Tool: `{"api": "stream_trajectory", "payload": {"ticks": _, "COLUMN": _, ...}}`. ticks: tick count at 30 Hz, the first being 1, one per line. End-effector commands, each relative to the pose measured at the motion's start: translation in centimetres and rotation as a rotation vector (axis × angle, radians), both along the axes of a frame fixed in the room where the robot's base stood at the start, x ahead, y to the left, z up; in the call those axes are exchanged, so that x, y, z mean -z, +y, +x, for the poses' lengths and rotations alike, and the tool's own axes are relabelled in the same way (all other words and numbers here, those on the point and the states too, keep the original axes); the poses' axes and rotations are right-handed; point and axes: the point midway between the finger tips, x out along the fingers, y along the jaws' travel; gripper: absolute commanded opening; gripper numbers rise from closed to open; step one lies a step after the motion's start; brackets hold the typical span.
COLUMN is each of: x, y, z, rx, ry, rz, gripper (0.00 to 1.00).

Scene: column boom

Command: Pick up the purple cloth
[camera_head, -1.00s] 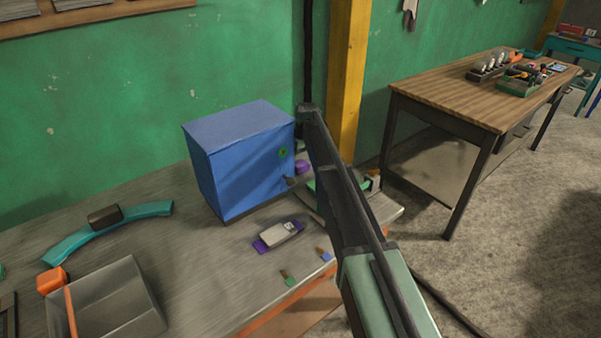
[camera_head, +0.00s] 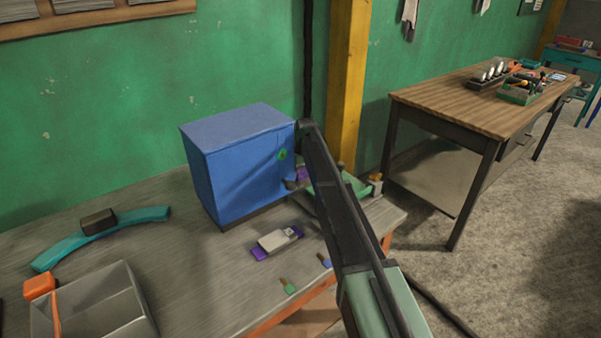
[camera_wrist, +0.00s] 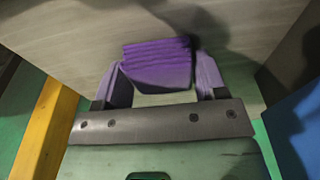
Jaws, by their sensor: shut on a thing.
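The purple cloth (camera_wrist: 157,65) shows in the wrist view as a folded, ridged bundle between the two fingers of my gripper (camera_wrist: 160,78). The fingers are closed against its left and right sides. A grey surface lies beyond it; I cannot tell whether the cloth touches that surface. In the head view, a small purple patch (camera_head: 303,174) shows between the blue box and my arm, probably the cloth. My gripper is hidden there behind my arm and the box.
The blue box (camera_head: 235,170) stands close by, also at the wrist view's right edge (camera_wrist: 302,130). A yellow post (camera_head: 348,90) rises behind. A pale device (camera_head: 280,238) on a purple base, a grey bin (camera_head: 125,290) and a teal arc (camera_head: 70,247) lie on the bench.

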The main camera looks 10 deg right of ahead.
Motion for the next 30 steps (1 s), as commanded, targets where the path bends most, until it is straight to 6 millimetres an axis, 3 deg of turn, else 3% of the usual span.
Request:
{"api": "stream_trajectory", "payload": {"ticks": 5, "x": -0.9, "y": 0.0, "z": 0.0, "rx": 0.0, "ry": 0.0, "rz": 0.0, "gripper": 0.42}}
{"api": "stream_trajectory", "payload": {"ticks": 11, "x": -4.1, "y": 0.0, "z": 0.0, "rx": 0.0, "ry": 0.0, "rz": 0.0, "gripper": 0.42}}
{"api": "stream_trajectory", "payload": {"ticks": 22, "x": -17.0, "y": 0.0, "z": 0.0, "rx": 0.0, "ry": 0.0, "rz": 0.0, "gripper": 0.42}}
{"api": "stream_trajectory", "payload": {"ticks": 25, "x": -19.1, "y": 0.0, "z": 0.0, "rx": 0.0, "ry": 0.0, "rz": 0.0, "gripper": 0.42}}
{"api": "stream_trajectory", "payload": {"ticks": 30, "x": -20.3, "y": 0.0, "z": 0.0, "rx": 0.0, "ry": 0.0, "rz": 0.0, "gripper": 0.42}}
